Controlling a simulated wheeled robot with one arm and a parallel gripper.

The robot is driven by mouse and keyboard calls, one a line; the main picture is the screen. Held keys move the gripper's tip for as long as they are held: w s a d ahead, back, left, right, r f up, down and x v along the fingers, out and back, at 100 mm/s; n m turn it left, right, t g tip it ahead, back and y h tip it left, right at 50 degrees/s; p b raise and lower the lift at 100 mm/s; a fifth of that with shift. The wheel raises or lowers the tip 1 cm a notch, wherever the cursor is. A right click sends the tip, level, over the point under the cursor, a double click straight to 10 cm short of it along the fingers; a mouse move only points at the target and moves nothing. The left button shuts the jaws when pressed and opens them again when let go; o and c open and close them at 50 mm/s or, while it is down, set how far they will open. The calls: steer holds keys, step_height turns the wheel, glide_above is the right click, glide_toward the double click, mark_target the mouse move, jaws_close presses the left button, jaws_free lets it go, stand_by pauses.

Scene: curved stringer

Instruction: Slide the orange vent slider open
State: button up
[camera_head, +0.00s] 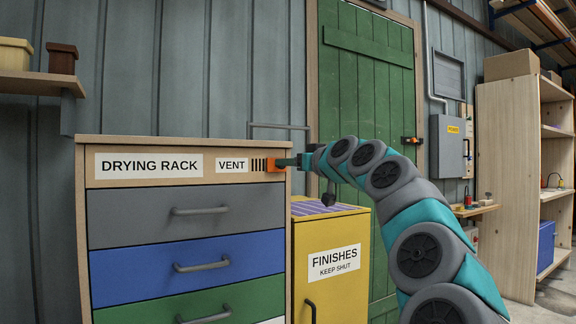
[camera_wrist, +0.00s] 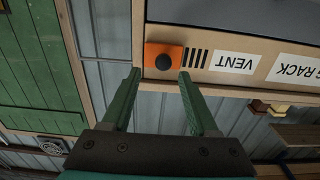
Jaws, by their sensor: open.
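The orange vent slider (camera_head: 275,165) sits at the right end of a row of dark vent slots (camera_head: 258,165) on the top panel of the drying rack (camera_head: 83,200). In the head view my gripper (camera_head: 288,162) reaches the slider from the right. Whether a finger touches the slider cannot be told.
A yellow FINISHES cabinet (camera_head: 333,285) stands right of the rack, below my arm. A green door (camera_head: 370,100) and grey metal wall (camera_head: 200,60) are behind. A wooden shelf unit (camera_head: 505,190) stands at the far right. The rack's drawers (camera_head: 185,265) are closed.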

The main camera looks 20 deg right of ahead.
steer(key=shift+v, duration=2.2)
steer(key=s+a+f+n+g+y, duration=0.15)
steer(key=s+a+f+g, duration=0.45)
steer(key=a+f, duration=0.65)
steer(key=s+a+f+g+h, duration=0.1)
steer(key=s+a+f+g, duration=0.3)
steer(key=s+f, duration=0.75)
steer(key=s+d+f+m+g+h, duration=0.1)
steer(key=s+d+f+g, duration=0.2)
steer(key=s+f, duration=0.6)
steer(key=s+d+f+m+g+h, duration=0.2)
steer(key=s+f+g, duration=0.1)
steer(key=s+f, duration=0.7)
steer(key=s+d+f+m+g+h, duration=0.1)
steer(key=s+d+f+g+h, duration=0.1)
steer(key=s+f, duration=0.8)
steer(key=s+d+g, duration=0.1)
steer(key=s, duration=0.1)
steer(key=shift+s+d+f+m, duration=0.2)
steer(key=shift+s+d+m, duration=0.1)
steer(key=shift+d+m, duration=0.05)
